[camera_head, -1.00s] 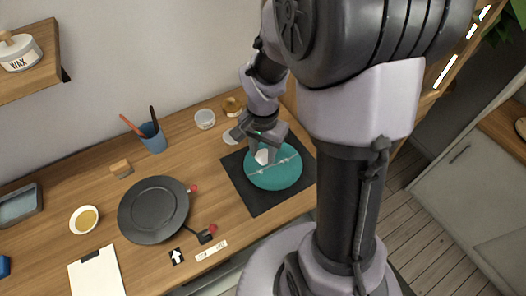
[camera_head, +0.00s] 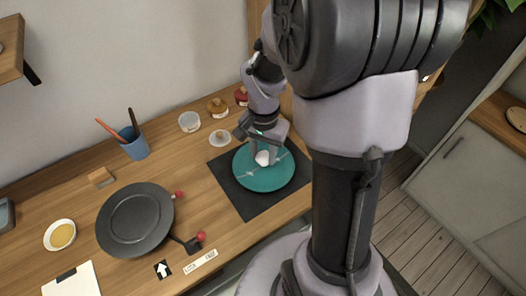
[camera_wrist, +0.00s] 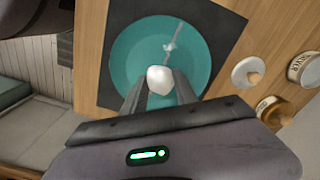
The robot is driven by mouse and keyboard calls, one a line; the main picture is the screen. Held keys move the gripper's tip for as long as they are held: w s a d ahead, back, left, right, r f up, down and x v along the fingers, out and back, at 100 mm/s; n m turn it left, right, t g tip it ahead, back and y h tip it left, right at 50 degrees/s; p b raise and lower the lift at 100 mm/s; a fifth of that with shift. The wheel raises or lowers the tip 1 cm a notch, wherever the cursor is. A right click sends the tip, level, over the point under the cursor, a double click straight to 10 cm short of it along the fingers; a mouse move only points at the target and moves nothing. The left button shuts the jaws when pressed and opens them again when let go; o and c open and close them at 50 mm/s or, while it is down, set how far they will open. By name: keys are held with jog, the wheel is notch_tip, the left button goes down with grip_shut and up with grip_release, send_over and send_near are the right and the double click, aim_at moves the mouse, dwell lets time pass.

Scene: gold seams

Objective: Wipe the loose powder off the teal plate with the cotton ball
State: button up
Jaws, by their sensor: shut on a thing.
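The teal plate (camera_head: 249,183) lies on a dark square mat (camera_head: 242,206) on the wooden bench. A pale seam line with whitish specks of powder crosses the plate, and it also shows in the wrist view on the plate (camera_wrist: 133,52). My gripper (camera_head: 266,155) is shut on the white cotton ball (camera_head: 262,158), over the plate. In the wrist view the cotton ball (camera_wrist: 159,79) sits between the two fingertips, in front of part of the seam. Whether the ball touches the plate I cannot tell.
A dark round turntable (camera_head: 135,220) with red-knobbed levers stands left of the mat. A blue cup (camera_head: 134,146) with brushes, a clear jar (camera_head: 189,121), a small white lidded pot (camera_head: 219,137) and a yellow-filled dish (camera_head: 60,235) stand around.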

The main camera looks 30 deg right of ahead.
aim_at(253, 170)
jog(key=a, duration=0.2)
jog(key=a+f+b, duration=0.1)
jog(key=shift+w, duration=0.3)
jog(key=shift+a+r, duration=0.1)
jog(key=shift+a, duration=0.05)
jog(key=shift+f+b, duration=0.7)
jog(key=shift+f, duration=0.15)
